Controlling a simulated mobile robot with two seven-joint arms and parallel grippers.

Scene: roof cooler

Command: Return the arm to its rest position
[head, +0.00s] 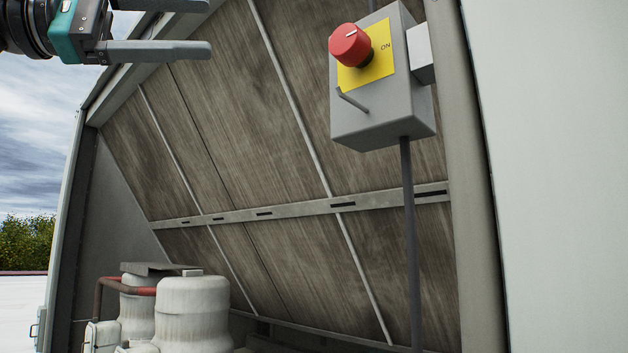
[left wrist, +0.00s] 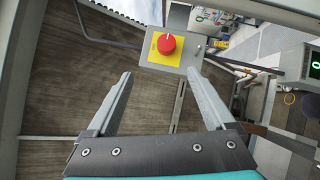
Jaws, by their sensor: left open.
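My left gripper (head: 182,30) comes in at the top left of the head view. Its two grey fingers are apart with nothing between them. In the left wrist view the open fingers (left wrist: 160,95) point toward a grey switch box (left wrist: 190,58) with a yellow plate and a red knob (left wrist: 167,43). In the head view the box (head: 365,125) and its red knob (head: 350,46) are to the right of the gripper, clear of the fingers. The word ON shows beside the knob. My right gripper is in neither view.
A brown slatted panel (head: 240,120) in a metal frame stands behind the box. A vertical pipe (head: 410,240) runs down from the box. White tanks (head: 193,310) with red pipes stand at the lower left. A pale wall (head: 560,180) fills the right. Open sky shows at the left.

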